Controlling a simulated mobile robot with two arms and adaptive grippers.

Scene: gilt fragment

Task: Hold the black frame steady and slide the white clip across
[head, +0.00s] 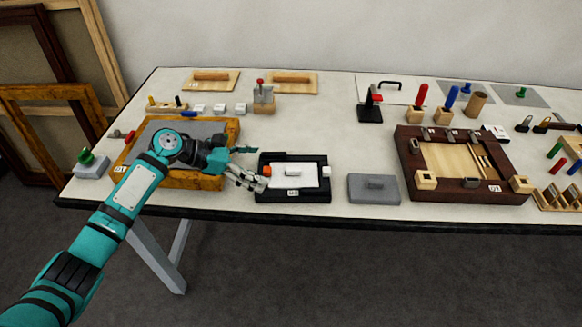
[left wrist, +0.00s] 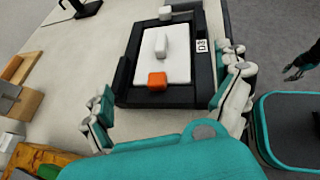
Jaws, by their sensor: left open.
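The black frame (head: 292,196) lies flat near the table's front edge, around a white plate (head: 311,181). On the plate are a white raised block (head: 293,171) and, at the left end, an orange block (head: 267,171). Another small white block (head: 326,170) sits at the frame's right end; I cannot tell which white piece is the clip. My left gripper (head: 254,167) is open at the frame's left end. In the left wrist view its fingers (left wrist: 170,76) spread either side of the black frame (left wrist: 126,76); contact is unclear. My right gripper (left wrist: 301,64) seems to show small at the right edge.
A gold frame (head: 206,182) lies under and behind my left arm. A grey block (head: 374,189) sits right of the black frame, then a large brown frame (head: 459,194). A black stand with a red top (head: 370,107) is behind. The table's front edge (head: 350,224) is close.

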